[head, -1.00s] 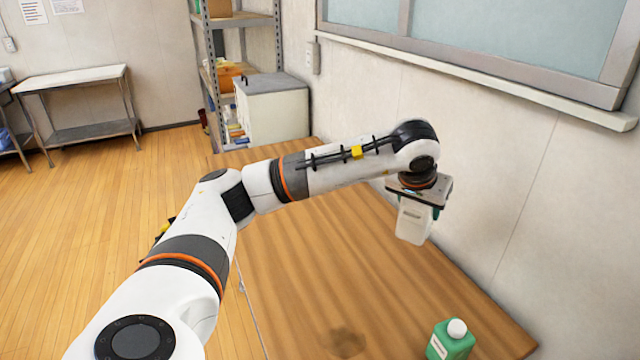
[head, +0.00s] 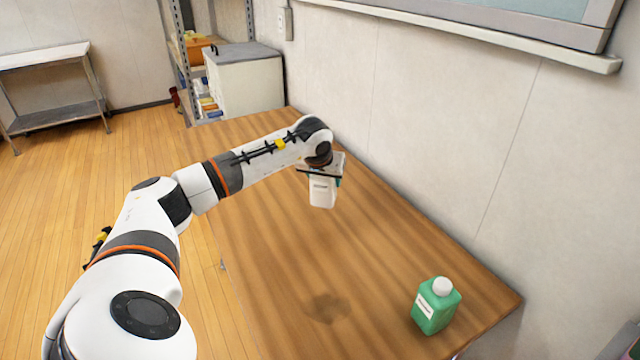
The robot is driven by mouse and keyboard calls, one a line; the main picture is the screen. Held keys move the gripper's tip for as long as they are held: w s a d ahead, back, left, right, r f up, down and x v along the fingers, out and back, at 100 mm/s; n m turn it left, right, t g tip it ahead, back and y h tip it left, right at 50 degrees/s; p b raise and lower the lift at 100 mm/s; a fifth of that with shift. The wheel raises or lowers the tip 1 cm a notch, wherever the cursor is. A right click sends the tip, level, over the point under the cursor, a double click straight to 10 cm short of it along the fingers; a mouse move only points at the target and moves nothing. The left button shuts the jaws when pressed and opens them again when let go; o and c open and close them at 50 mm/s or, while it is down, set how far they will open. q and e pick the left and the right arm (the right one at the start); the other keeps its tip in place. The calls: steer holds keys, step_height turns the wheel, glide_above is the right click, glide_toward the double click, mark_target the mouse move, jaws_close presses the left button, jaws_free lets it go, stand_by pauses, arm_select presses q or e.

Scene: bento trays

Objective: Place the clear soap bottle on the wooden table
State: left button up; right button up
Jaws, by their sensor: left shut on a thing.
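A pale, whitish translucent bottle with a small label (head: 322,195), which looks like the clear soap bottle, hangs upright below my left gripper (head: 323,178). My left gripper points down and is shut on the upper part of the bottle, hiding its top. The bottle is over the far half of the wooden table (head: 270,240). I cannot tell whether its base touches the tabletop. My right gripper is not in view.
A green bottle with a white cap (head: 436,308) stands near the table's right edge. A dark stain (head: 327,308) marks the near tabletop. The wall (head: 440,130) runs along the right side. A grey-topped cabinet (head: 243,80) stands beyond the far end. The middle of the table is clear.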

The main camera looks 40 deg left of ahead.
mark_target(325, 191)
arm_select(q)
step_height(325, 191, down, 4)
steer(key=shift+f+p, duration=0.15)
steer(key=shift+p, duration=0.15)
steer(key=shift+f, duration=0.2)
steer(key=o, duration=1)
steer(key=shift+r, duration=0.1)
